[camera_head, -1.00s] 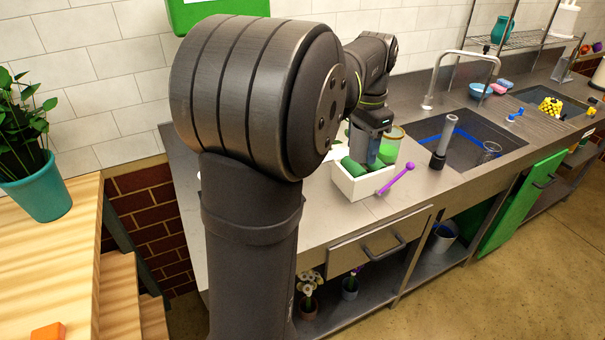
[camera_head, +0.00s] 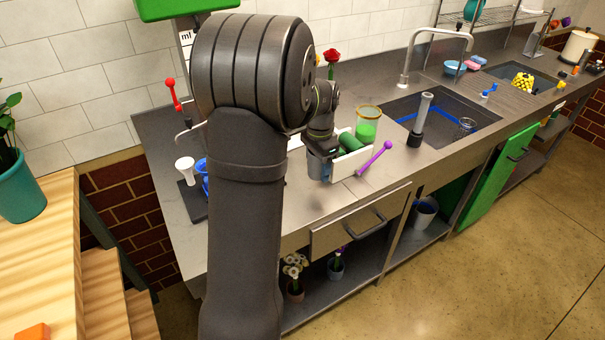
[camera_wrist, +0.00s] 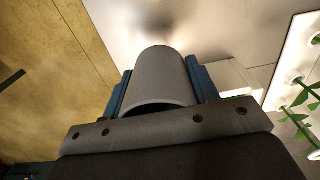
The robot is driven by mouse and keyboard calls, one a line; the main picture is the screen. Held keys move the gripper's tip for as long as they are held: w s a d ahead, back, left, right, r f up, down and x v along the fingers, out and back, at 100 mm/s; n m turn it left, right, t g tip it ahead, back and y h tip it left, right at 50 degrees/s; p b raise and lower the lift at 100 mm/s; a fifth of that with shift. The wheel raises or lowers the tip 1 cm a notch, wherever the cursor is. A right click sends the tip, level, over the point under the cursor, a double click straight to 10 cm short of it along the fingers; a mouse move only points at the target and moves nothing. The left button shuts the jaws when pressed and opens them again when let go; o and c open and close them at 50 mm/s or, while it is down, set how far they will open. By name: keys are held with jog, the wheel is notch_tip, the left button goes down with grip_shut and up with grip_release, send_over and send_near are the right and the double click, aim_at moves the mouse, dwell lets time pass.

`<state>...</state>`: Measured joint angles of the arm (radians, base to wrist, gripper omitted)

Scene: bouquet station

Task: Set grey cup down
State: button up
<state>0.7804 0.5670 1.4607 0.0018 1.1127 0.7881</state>
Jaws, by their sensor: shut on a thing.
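The grey cup (camera_wrist: 160,72) sits between the two blue finger pads of my gripper (camera_wrist: 160,85) in the wrist view, with its rounded side showing. In the head view my gripper (camera_head: 322,166) is at the left end of the white box, with the grey cup (camera_head: 315,168) low in its jaws over the steel counter (camera_head: 330,198). The jaws are shut on the cup. My arm hides part of the counter behind it. I cannot tell whether the cup's bottom touches the counter.
A green jar (camera_head: 367,125) is behind. The counter's front edge (camera_head: 350,210) is close. Bare counter lies in front of the cup.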

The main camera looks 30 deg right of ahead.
send_over(305, 185)
notch_tip(305, 185, down, 3)
jog(key=shift+r, duration=0.15)
jog(key=shift+f, duration=1.95)
jog(key=shift+f, duration=0.15)
jog(key=o, duration=1.1)
jog(key=shift+c, duration=0.2)
notch_tip(305, 185, up, 12)
jog(key=shift+r, duration=0.2)
